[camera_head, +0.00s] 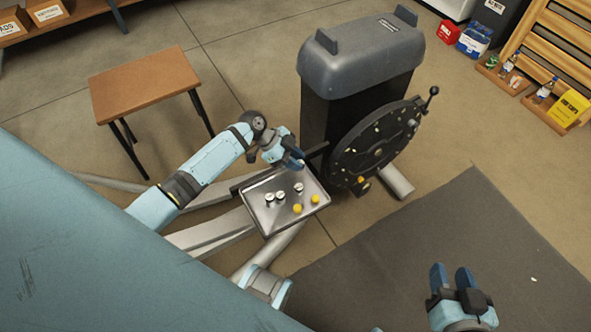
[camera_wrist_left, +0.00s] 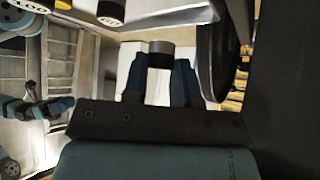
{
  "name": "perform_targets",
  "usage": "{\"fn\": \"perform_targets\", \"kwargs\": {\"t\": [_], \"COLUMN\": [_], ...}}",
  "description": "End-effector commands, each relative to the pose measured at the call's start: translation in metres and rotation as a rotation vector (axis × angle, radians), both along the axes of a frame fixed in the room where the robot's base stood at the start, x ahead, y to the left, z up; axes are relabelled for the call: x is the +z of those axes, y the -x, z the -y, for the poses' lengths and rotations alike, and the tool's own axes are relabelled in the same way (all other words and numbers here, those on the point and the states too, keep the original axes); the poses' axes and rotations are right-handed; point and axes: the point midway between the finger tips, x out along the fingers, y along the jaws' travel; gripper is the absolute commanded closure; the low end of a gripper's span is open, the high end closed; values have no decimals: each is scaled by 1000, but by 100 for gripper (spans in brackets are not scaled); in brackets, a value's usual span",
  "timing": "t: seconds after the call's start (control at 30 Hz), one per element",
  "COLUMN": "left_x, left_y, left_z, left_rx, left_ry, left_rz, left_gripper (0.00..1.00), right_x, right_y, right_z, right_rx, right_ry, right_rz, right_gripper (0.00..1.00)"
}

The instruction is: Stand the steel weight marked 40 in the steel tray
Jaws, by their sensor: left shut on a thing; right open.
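The steel tray (camera_head: 262,222) is in the middle of the head view, with several small steel and yellow weights standing in it. One steel weight (camera_head: 299,188) is near its right side. My left gripper (camera_head: 296,160) is above the tray's far edge. My right gripper (camera_head: 451,270) is open and empty above the dark mat.
A dark wheel with a crank handle (camera_head: 375,145) stands close right of the tray, on a grey and black cabinet (camera_head: 360,50). A wooden stool (camera_head: 145,82) is at the left. Shelving (camera_head: 555,45) is at the far right. The dark mat (camera_head: 440,225) is mostly clear.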

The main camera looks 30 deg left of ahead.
Motion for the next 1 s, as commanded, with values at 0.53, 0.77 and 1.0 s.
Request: {"fn": "perform_targets", "kwargs": {"t": [0.53,0.77,1.0], "left_x": [-44,-46,-46], "left_y": [0,0,0], "left_z": [0,0,0], "left_rx": [0,0,-1], "left_ry": [0,0,0], "left_rz": [0,0,-1], "left_gripper": [100,70,49], "right_x": [28,25,26], "right_y": [-11,-9,-8], "right_z": [-12,-13,-14], "right_rx": [17,18,20], "right_ry": [-66,-70,-72], "right_rz": [118,118,119], "right_gripper": [57,57,57]}}
